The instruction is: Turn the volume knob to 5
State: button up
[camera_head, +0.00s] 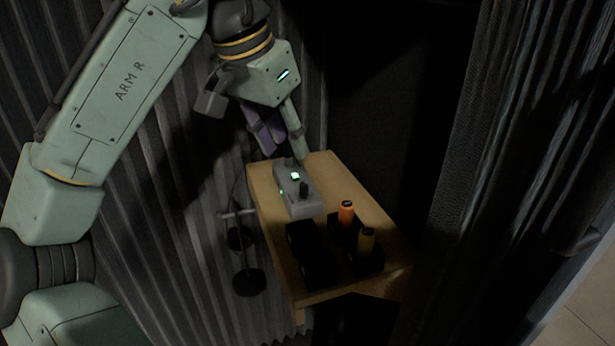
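A small grey box (308,205) with knobs stands on the wooden table, towards its back left. A small green-lit display (295,176) glows on its top. A dark upright knob (304,188) stands near its front end, and another dark knob (289,162) is at its far end. Any numbers or pointer marks are too small to read, so I cannot tell which is the volume knob or its setting. My gripper (284,154) points down above the far end of the box. Its fingers look apart, but their tips are dim and partly overlap, so their opening is unclear.
The wooden table (376,229) also bears an orange cylinder (346,214) and a dull yellow one (366,240) in dark holders, close to the box's front. Dark stands (248,282) are left of the table. Corrugated walls and curtains close in both sides.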

aim_at(303, 184)
jog(key=x, duration=1)
jog(key=shift+c, duration=0.5)
jog(key=shift+r, duration=0.1)
grip_shut()
